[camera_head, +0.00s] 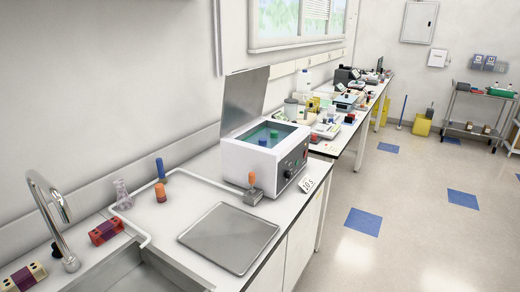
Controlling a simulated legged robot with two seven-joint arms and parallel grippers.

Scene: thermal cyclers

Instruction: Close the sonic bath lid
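The sonic bath (262,160) is a white box with a dark control panel on its right-facing side, standing on the counter in the middle of the view. Its grey metal lid (245,97) is open and stands up steeply at the back left edge. Blue-tinted contents and a few blue and green items show inside the bath. Neither of my grippers is in view.
A faucet (50,215) and sink are at the lower left. A flat metal plate (228,237) lies in front of the bath. An orange-topped grey item (253,190) stands close before it. Blue and orange containers (160,192) stand to the left. Cluttered benches continue behind; open floor is right.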

